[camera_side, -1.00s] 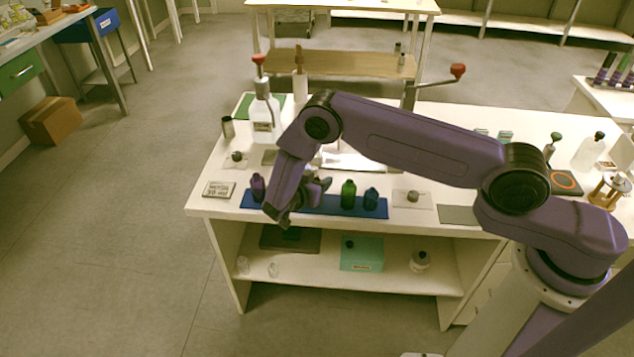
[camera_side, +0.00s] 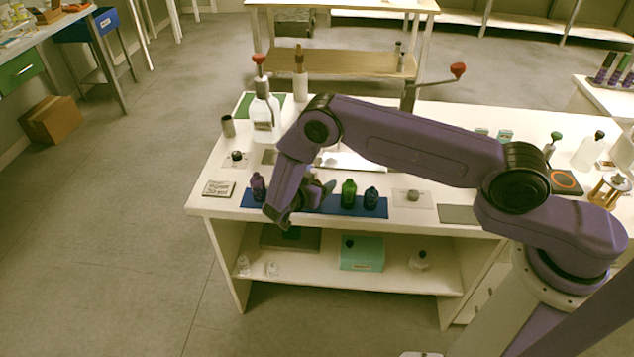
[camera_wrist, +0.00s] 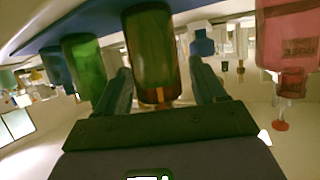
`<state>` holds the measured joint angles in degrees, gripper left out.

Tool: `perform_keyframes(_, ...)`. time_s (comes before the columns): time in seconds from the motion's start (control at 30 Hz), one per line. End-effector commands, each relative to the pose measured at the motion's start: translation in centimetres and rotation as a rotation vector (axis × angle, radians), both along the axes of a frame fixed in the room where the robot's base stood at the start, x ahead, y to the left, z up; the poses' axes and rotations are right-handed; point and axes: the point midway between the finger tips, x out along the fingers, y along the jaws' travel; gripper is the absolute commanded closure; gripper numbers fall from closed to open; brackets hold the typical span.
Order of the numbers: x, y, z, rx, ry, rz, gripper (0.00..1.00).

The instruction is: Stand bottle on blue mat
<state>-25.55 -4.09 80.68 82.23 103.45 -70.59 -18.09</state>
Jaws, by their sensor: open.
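The blue mat (camera_side: 322,209) lies along the near edge of the white bench. A purple bottle (camera_side: 258,186), a green bottle (camera_side: 348,194) and a dark blue bottle (camera_side: 371,198) stand upright on it. My gripper (camera_side: 317,190) is low over the mat between the purple and green bottles. In the wrist view, which is upside down, an amber bottle (camera_wrist: 152,50) is between the spread fingers of my gripper (camera_wrist: 160,68), its base at the mat. The green bottle (camera_wrist: 85,70) is close beside the left finger. The side view hides the amber bottle behind my gripper.
A large clear bottle (camera_side: 265,115) stands at the bench's back left. A labelled card (camera_side: 218,188) lies left. The shelf below holds a teal box (camera_side: 362,254).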

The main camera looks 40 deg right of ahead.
Motion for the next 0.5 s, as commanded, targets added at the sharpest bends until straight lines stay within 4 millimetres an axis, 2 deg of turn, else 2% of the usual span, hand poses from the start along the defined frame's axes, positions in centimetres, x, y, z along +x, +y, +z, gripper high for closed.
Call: perform_keyframes(0.5,-3.2,7.9,3.5,0.002,-0.003,0.003,0.30)
